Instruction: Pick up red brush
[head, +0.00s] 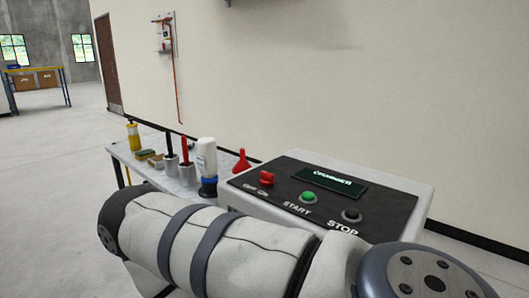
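A red-handled brush (184,149) stands upright in a light cup-like holder (186,171) on the table (131,163). Its lower end is hidden inside the holder. A black-handled brush (168,143) stands in a similar holder (171,165) just to its left. Neither gripper is in view. One of my arms, padded in white with dark bands, crosses the foreground and hides the table's near part. No gripper is seen touching the red brush.
A white bottle with a blue base (207,160) stands close right of the red brush, then a red funnel (242,161). Sponge-like blocks (156,160) and a yellow bottle (133,137) are left. The charger box (335,185) stands at right. A wall is behind.

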